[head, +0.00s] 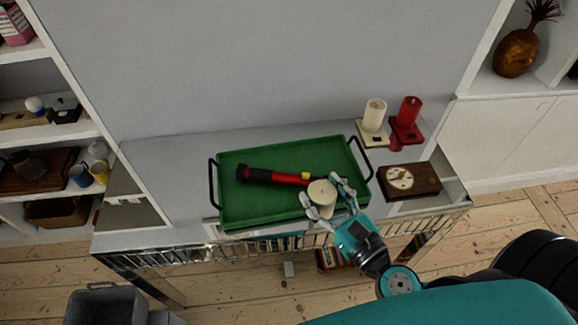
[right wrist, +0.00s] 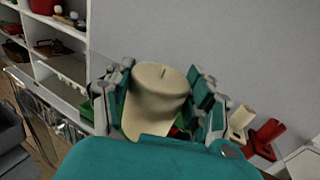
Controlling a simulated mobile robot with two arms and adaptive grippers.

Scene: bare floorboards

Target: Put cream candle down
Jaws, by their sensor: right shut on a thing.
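My right gripper (head: 330,200) is shut on a short, wide cream candle (head: 322,193), over the right front part of a green tray (head: 240,205). In the right wrist view the cream candle (right wrist: 157,95) stands roughly upright between the two fingers (right wrist: 157,105), its wick on top. Its underside is hidden, so I cannot tell whether it touches the tray. A red and black flashlight (head: 275,177) lies in the tray just left of the candle. My left gripper is in neither view.
A tall cream candle (head: 375,112) and a red candle (head: 411,110) stand on holders at the back right. A wooden clock (head: 410,181) lies right of the tray. The tray has black handles at both ends. The tray's left front is clear.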

